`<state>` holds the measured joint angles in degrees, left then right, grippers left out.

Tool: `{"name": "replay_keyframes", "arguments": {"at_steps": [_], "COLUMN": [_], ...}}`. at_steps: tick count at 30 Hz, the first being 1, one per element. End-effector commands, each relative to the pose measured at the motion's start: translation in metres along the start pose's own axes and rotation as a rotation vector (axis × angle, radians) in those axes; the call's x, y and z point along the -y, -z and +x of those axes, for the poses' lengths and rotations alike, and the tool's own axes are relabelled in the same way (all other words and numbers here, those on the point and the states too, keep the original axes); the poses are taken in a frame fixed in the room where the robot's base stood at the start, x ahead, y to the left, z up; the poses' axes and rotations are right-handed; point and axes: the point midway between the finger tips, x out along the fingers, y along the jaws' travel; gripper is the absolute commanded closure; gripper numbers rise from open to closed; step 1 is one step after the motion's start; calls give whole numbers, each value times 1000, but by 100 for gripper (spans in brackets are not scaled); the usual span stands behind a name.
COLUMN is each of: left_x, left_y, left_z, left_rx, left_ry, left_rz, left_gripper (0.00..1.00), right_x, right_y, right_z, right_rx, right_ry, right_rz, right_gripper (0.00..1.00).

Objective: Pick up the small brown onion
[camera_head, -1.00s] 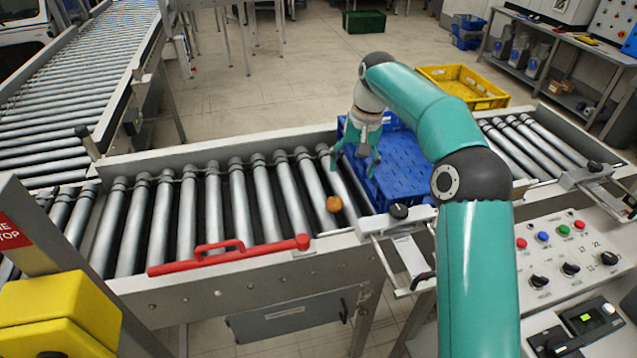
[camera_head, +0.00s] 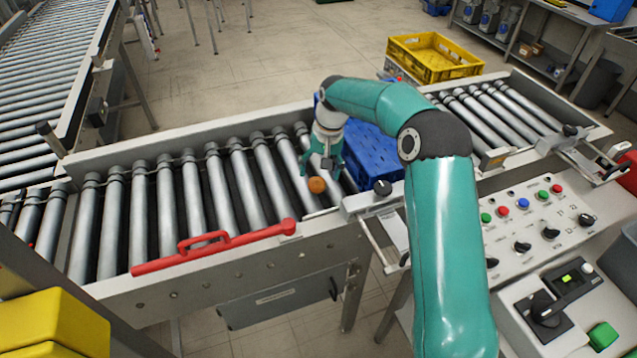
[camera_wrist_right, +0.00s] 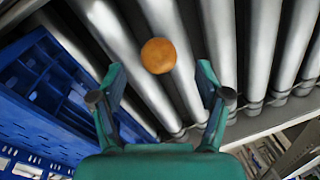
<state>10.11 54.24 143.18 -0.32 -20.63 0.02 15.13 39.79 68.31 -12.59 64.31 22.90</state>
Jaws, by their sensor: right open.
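The small brown onion (camera_head: 316,185) sits on the conveyor rollers near the front rail, just left of the blue crate. It also shows in the right wrist view (camera_wrist_right: 158,56), beyond the fingertips and roughly in line with the gap between them. My right gripper (camera_head: 320,170) is just behind the onion in the head view, pointing down. In the wrist view its two fingers (camera_wrist_right: 161,78) are spread, with nothing between them. Whether a finger touches the onion cannot be told. My left gripper is not in view.
The blue crate (camera_head: 372,160) stands on the conveyor right beside my gripper. A red handle bar (camera_head: 215,248) lies along the front rail. A control panel (camera_head: 540,215) is at the right. A yellow crate (camera_head: 432,58) stands behind. The rollers (camera_head: 195,195) to the left are clear.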

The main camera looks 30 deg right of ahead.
Motion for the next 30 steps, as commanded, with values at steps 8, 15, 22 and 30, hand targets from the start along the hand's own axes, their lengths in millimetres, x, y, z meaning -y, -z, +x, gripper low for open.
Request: {"name": "replay_keyframes", "arguments": {"at_steps": [8,15,22,30], "left_x": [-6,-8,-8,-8], "left_y": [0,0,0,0], "left_z": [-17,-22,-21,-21], "left_rx": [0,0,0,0], "left_ry": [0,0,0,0], "left_rz": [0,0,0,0], "left_gripper": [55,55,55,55], "right_x": [-1,-1,-1,-2], "right_y": [4,5,6,6], "right_z": [26,52,53,53], "right_rx": [6,2,0,1], "right_ry": [-2,0,0,0], "right_rz": [0,-1,-1,0], "right_gripper": [24,24,26,71]}}
